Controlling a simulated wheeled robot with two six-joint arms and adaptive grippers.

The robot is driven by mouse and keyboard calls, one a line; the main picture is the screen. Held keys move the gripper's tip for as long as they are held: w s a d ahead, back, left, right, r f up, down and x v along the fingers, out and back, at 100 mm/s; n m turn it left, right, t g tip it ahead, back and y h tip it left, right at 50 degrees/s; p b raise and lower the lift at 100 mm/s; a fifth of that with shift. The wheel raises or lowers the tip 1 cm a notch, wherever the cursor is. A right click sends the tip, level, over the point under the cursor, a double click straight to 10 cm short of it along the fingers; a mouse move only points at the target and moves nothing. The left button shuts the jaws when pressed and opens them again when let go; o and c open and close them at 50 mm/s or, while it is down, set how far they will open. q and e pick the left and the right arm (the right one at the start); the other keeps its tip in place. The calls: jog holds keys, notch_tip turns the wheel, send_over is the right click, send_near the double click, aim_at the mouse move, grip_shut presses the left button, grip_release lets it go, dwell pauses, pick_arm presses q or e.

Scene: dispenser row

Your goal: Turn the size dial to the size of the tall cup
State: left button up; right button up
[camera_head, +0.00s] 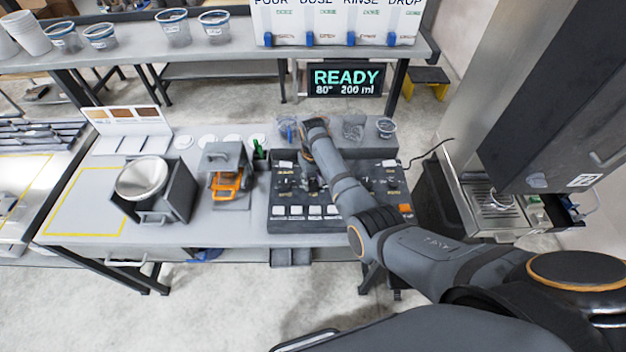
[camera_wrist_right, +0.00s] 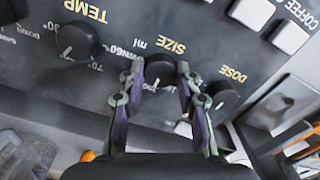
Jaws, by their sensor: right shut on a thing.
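The dark control panel (camera_head: 283,226) stands on the bench below my right arm. In the right wrist view the round black size dial (camera_wrist_right: 160,70) sits under the "SIZE" label, with "ml" marked beside it. My right gripper (camera_wrist_right: 160,80) has its two fingers on either side of this dial and is shut on it. In the head view the right gripper (camera_head: 311,186) is small above the panel, and the dial cannot be made out. Clear cups (camera_head: 386,128) stand behind the panel; I cannot tell which is the tall cup. My left gripper is out of view.
The display (camera_head: 345,80) reads "READY 80° 200 ml". The temp dial (camera_wrist_right: 72,42) and dose dial (camera_wrist_right: 222,95) flank the gripper. A dark box with a round bowl (camera_head: 142,178) and a grey-orange device (camera_head: 229,182) stand left of the panel. More cups (camera_head: 173,27) line the shelf.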

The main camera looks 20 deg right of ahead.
aim_at(313, 183)
jog(key=o, duration=1.1)
jog(key=shift+o, duration=0.2)
notch_tip(313, 183, up, 12)
